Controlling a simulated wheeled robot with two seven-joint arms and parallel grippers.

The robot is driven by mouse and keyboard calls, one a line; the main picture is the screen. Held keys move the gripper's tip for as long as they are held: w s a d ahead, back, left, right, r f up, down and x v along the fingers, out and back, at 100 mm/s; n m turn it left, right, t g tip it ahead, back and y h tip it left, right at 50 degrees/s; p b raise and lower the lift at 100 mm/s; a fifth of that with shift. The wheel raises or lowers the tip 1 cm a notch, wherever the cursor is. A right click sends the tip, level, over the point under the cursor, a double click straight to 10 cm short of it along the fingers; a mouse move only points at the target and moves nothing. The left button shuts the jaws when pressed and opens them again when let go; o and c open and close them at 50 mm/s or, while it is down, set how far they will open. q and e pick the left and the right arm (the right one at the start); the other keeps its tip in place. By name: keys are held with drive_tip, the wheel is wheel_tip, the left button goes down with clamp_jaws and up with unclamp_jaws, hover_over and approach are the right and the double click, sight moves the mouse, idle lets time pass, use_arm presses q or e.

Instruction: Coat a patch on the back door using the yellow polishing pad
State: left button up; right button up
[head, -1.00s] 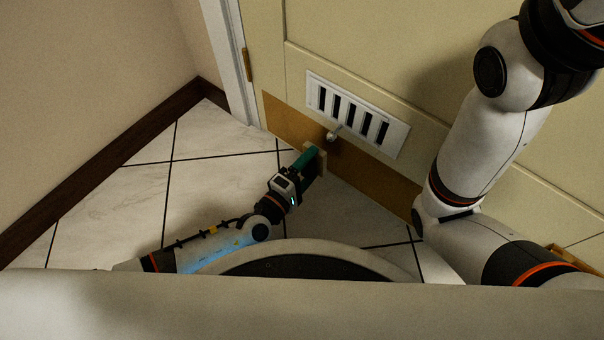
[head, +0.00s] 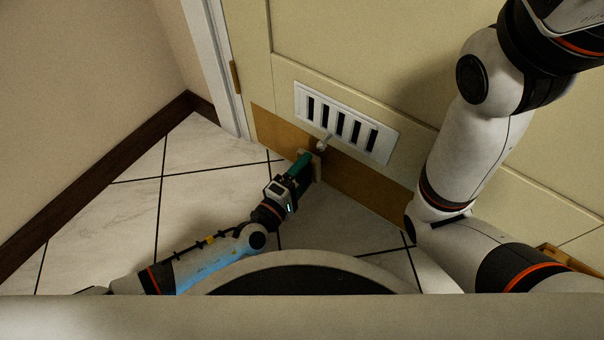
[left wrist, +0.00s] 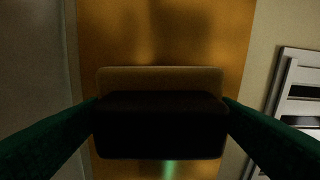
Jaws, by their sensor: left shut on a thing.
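The back door (head: 410,60) is cream, with a brown plate (head: 365,188) along its bottom. My left gripper (head: 307,166), with green fingers, is low in front of this plate. It is shut on the polishing pad (head: 317,168), a small pale block at the fingertips. In the left wrist view the pad (left wrist: 160,79) spans between both fingers, with a dull yellow-brown far edge and a dark near side. I cannot tell whether the pad touches the plate. My right gripper is out of view.
The white frame (head: 215,65) and a wall with dark skirting (head: 95,180) are at left. Tiled floor (head: 195,200) is clear.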

use_arm(q)
drive_tip(key=shift+x, duration=0.8)
drive_tip(key=shift+d, duration=0.1)
